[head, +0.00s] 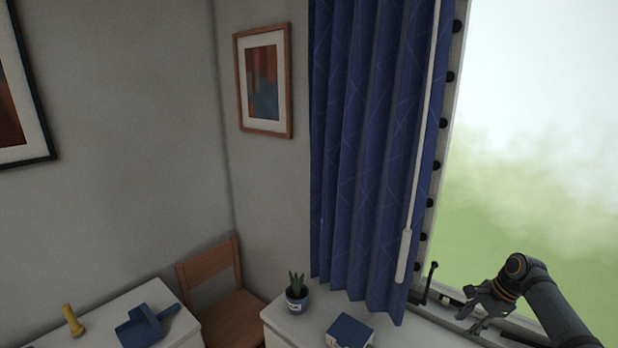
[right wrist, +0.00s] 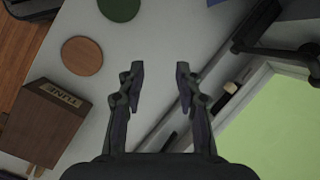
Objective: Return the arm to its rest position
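My right gripper (head: 478,312) is at the lower right of the head view, in front of the window and near its sill. Its arm comes in from the right edge. In the right wrist view my right gripper (right wrist: 160,75) has its two fingers apart, with nothing between them. A pale surface lies below the fingers. My left gripper is not in the head view.
A window handle (head: 430,280) stands left of my right gripper. The blue curtain (head: 365,150) and its white wand (head: 404,256) hang nearby. A potted plant (head: 297,298) and a blue-topped box (head: 350,331) stand on a white surface. A brown block (right wrist: 45,120) and coaster (right wrist: 82,56) lie below.

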